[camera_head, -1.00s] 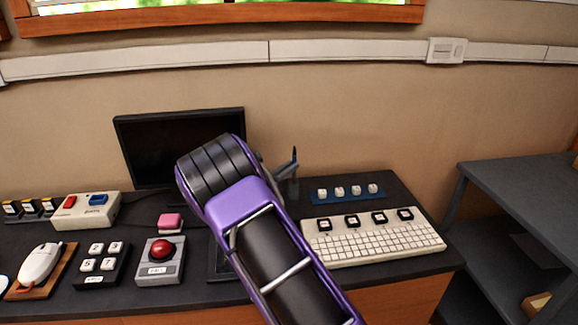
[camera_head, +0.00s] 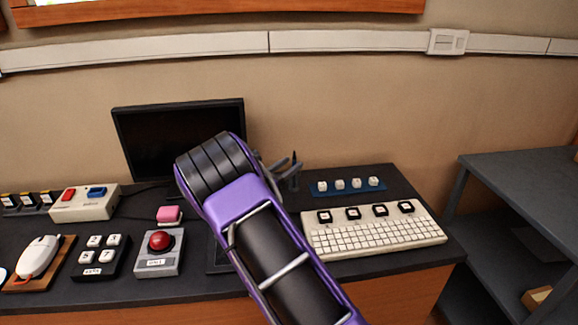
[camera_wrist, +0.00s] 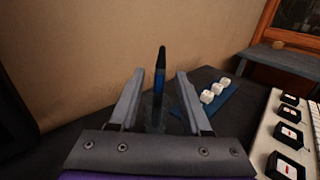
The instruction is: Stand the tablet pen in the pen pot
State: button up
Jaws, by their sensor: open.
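The tablet pen (camera_wrist: 160,72), dark-tipped with a blue section, stands upright between the spread fingers of my gripper (camera_wrist: 160,76) in the wrist view. A gap shows on each side of it. Its lower end meets a dim grey shape between the fingers, which looks like the pen pot (camera_wrist: 155,112); the wrist part hides its base. In the head view, the dark pen top (camera_head: 294,157) rises beside my open gripper (camera_head: 281,166), above the small grey pot (camera_head: 293,183). The pen seems to stand in the pot, but its lower end is hard to see.
A blue strip with white keycaps (camera_head: 348,185) and a cream keyboard (camera_head: 374,233) lie to the right. A black monitor (camera_head: 178,140) stands behind left. The wall is close behind.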

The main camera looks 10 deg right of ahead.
jog(key=p+v, duration=0.1)
jog(key=v, duration=1.6)
jog(key=shift+s, duration=0.2)
jog(key=shift+a+r, duration=0.15)
jog(key=shift+r, duration=0.05)
